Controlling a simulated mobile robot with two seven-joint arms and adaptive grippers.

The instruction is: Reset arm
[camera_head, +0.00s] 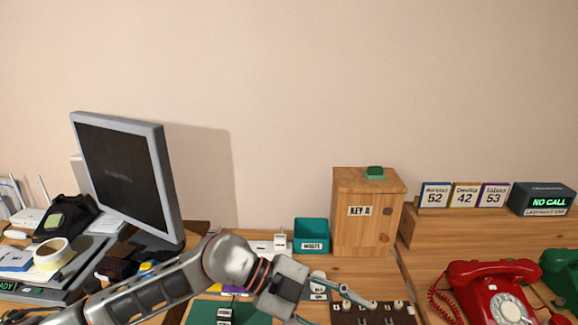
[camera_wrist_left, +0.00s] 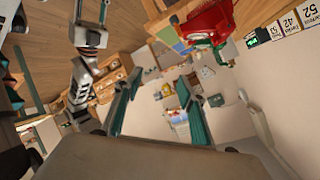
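My left arm comes in from the left in the head view, over the desk. Its left gripper (camera_head: 322,306) is low in the centre, in front of the wooden KEY A box (camera_head: 368,215). In the left wrist view the two teal fingers of the left gripper (camera_wrist_left: 158,112) stand apart with nothing held between them. That view is strongly tilted. Another arm of mine shows there at the upper left; its end, apparently the right gripper (camera_wrist_left: 91,14), is small and its finger state is unclear. The right gripper does not show in the head view.
A dark brown panel with pale knobs (camera_head: 372,314) lies close to the left gripper. A red dial phone (camera_head: 492,290) and a green phone (camera_head: 562,276) are at the right. A monitor (camera_head: 125,180) stands at the left.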

